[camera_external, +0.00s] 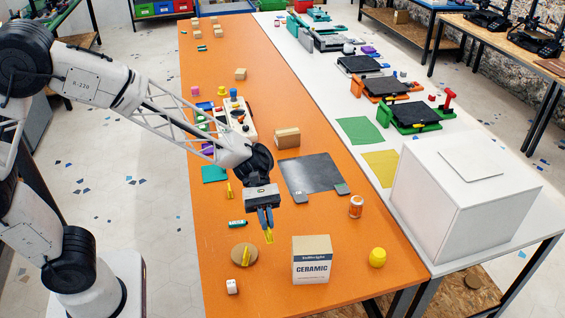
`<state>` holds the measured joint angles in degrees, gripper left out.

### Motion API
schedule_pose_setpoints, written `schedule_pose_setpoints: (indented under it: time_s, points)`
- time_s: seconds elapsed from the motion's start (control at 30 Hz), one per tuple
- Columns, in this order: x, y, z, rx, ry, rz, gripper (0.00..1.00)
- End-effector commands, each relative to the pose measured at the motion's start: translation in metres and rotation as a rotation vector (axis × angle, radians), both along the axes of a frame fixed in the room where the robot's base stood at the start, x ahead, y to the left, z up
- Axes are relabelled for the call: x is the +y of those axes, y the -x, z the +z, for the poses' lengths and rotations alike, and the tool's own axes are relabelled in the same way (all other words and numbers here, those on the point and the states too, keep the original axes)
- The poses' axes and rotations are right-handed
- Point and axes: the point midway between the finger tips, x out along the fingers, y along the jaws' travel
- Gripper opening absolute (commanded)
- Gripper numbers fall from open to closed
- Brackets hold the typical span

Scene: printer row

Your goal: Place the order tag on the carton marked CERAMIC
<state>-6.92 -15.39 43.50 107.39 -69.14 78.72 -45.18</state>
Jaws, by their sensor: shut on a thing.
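The carton marked CERAMIC (311,268), white with a tan top band, stands upright near the front of the orange table. My gripper (267,226) points down, above and to the left of the carton in the picture. It is shut on a small yellow piece (269,237), which I take to be the order tag; any writing on it is too small to read. The piece appears apart from the carton.
A round cork disc (243,255) with a yellow item lies left of the carton. A dark mat (313,172) lies behind. A large white box (460,205) is at right.

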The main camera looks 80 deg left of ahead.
Motion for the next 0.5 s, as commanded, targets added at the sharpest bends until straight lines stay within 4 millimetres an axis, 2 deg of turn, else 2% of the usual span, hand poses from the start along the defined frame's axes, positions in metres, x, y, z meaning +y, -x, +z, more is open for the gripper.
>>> schedule_pose_setpoints:
  time_s: [0.5]
  points:
    - [-0.014, -0.087, -0.009, 0.001, 0.001, -0.001, 0.0]
